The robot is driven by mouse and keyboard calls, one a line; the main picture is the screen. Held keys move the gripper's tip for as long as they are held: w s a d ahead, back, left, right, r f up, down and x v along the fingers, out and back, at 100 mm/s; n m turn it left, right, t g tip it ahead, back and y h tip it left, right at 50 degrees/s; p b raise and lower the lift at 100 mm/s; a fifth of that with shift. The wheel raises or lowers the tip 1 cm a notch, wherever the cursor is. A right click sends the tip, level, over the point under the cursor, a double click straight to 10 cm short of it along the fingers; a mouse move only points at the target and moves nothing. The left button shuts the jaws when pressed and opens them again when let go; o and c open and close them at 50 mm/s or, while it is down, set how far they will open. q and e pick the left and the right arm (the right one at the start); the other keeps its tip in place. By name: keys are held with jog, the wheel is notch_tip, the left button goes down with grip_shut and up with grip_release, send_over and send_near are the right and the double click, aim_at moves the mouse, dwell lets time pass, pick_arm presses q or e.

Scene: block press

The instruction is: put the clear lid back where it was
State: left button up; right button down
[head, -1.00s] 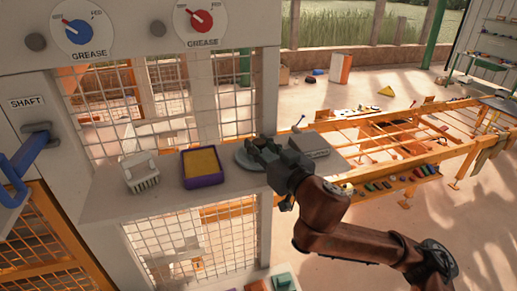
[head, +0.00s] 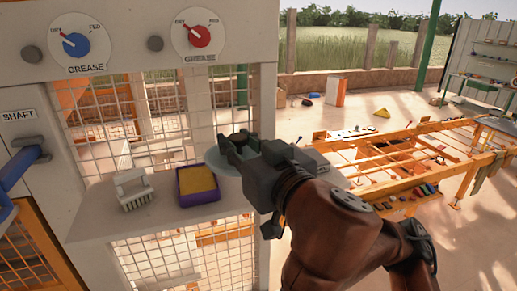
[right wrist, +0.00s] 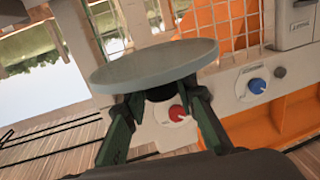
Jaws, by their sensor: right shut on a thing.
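The clear lid is a pale, round, greyish disc, and part of it shows in the head view (head: 222,168) beside the purple tray. It shows whole in the right wrist view (right wrist: 155,68), tilted, with a small dark grip under its middle. My right gripper (head: 236,145) is shut on the lid at that grip; its two green fingers (right wrist: 160,112) close in from both sides. In the head view the gripper covers much of the lid, which appears held above the shelf. My left gripper is not in view.
On the grey shelf (head: 95,215) stand a white brush-like thing (head: 132,187) and a purple tray (head: 199,199) with a yellow filling. Wire mesh rises behind them. A grey box (head: 318,163) is mostly hidden by my right arm. A blue handle (head: 20,165) juts out at the left.

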jog(key=w+d+r+m+t+h, duration=0.1)
jog(key=w+d+r+m+h, duration=0.15)
jog(key=d, duration=0.45)
jog(key=w+d+r+m+t+h, duration=0.15)
jog(key=d+h, duration=0.25)
jog(key=d, duration=0.4)
jog(key=shift+g, duration=0.25)
jog(key=w+d+f+p, duration=0.1)
jog(key=w+f, duration=0.2)
jog(key=w, duration=0.1)
jog(key=w+d+f+p, duration=0.1)
jog(key=w+f+p, duration=0.1)
jog(key=w+f, duration=0.1)
jog(key=w+f+p, duration=0.1)
jog(key=w+f, duration=0.2)
jog(key=w, duration=0.1)
jog(key=shift+w+d+f, duration=0.15)
jog(key=shift+w+d, duration=0.2)
jog(key=shift+d, duration=0.05)
jog(key=shift+w+d+f, duration=0.15)
jog(key=shift+w+f, duration=0.35)
jog(key=shift+f, duration=0.2)
jog(key=shift+f+p, duration=0.45)
jog(key=shift+f, duration=1.15)
